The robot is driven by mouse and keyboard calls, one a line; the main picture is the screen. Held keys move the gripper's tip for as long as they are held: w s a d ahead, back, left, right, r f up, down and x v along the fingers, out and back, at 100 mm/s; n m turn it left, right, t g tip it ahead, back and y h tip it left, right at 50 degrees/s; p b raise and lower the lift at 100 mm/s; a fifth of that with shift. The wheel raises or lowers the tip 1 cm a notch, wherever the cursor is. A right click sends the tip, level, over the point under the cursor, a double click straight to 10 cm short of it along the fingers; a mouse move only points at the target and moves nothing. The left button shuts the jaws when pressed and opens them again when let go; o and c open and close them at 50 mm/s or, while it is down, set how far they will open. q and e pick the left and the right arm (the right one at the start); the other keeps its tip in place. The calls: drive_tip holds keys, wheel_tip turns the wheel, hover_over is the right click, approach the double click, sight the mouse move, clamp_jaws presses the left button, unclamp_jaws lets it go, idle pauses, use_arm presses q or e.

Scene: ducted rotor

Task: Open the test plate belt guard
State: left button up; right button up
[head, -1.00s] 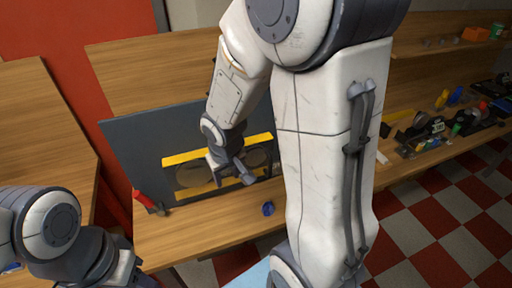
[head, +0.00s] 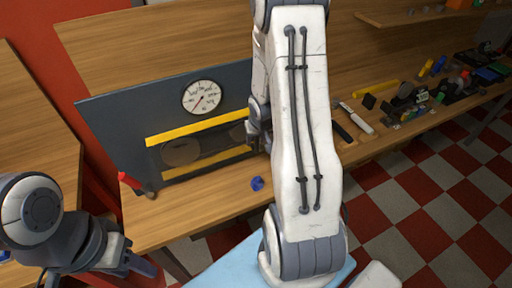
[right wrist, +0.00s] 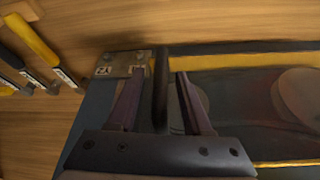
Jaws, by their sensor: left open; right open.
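The dark grey test plate (head: 120,110) stands upright on the bench. Its belt guard (head: 208,148) is a smoky see-through cover with yellow strips along top and bottom; it looks closed, and round pulley shapes show behind it. In the right wrist view the guard (right wrist: 250,100) is at the right. My right gripper (right wrist: 161,75) is open, with a dark upright bar (right wrist: 160,100), which looks like a handle, between its fingers. In the head view my right arm hides the guard's right end. My left gripper (head: 145,266) is open at the lower left, well away from the plate.
A round gauge (head: 201,97) sits on the plate above the guard. Several tools and parts are at the right. A metal bracket (right wrist: 115,65) shows near the right fingers.

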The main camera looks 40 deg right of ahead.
drive_tip(key=shift+x, duration=1)
drive_tip(key=shift+r, duration=0.1)
drive_tip(key=shift+c, duration=0.3)
clamp_jaws()
idle(0.4)
